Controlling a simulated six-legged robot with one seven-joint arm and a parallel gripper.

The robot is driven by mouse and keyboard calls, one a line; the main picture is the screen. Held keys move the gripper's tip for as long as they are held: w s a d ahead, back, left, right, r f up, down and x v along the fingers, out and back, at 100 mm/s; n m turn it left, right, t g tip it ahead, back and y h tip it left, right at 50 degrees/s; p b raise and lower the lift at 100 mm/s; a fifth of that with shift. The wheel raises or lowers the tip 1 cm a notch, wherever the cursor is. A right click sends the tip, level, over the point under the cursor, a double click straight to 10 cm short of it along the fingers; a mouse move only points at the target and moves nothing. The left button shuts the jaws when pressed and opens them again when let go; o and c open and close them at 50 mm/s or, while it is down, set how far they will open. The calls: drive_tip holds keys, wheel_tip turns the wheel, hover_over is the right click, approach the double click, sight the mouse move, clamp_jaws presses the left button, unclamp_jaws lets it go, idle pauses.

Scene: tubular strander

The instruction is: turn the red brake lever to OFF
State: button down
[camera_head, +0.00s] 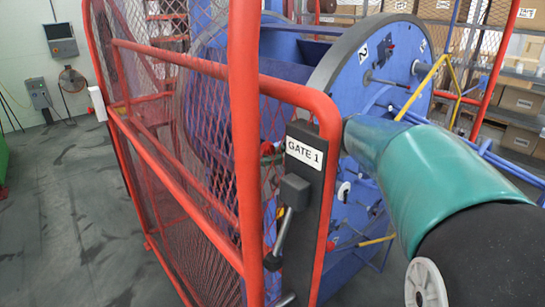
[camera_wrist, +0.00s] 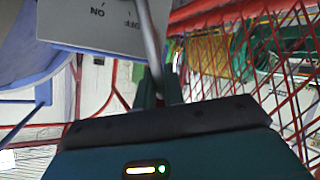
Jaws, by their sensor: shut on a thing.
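In the wrist view, a grey plate (camera_wrist: 75,28) at the upper left carries the marks ON and OFF, seen upside down. A grey rod (camera_wrist: 151,40), which I take to be the brake lever, runs down past the OFF mark to my gripper (camera_wrist: 160,92). My gripper's two dark fingers are shut on the rod. No red shows on this part of it; its end between the fingers is hidden. In the head view, my green arm reaches in from the right, and my gripper is hidden behind the gate post.
A red mesh gate (camera_head: 243,140) with a GATE 1 sign (camera_head: 304,152) and a grey latch handle (camera_head: 283,230) stands before the blue strander wheel (camera_head: 375,65). Red mesh (camera_wrist: 250,50) is close at the right in the wrist view. Open floor (camera_head: 75,215) lies left.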

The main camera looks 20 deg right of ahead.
drive_tip(key=c, duration=1.8)
unclamp_jaws()
drive_tip(key=shift+w+a+f, duration=0.1)
drive_tip(key=shift+a+f, duration=0.05)
drive_tip(key=shift+a, duration=0.05)
drive_tip(key=v, duration=1.4)
drive_tip(key=shift+d, duration=0.15)
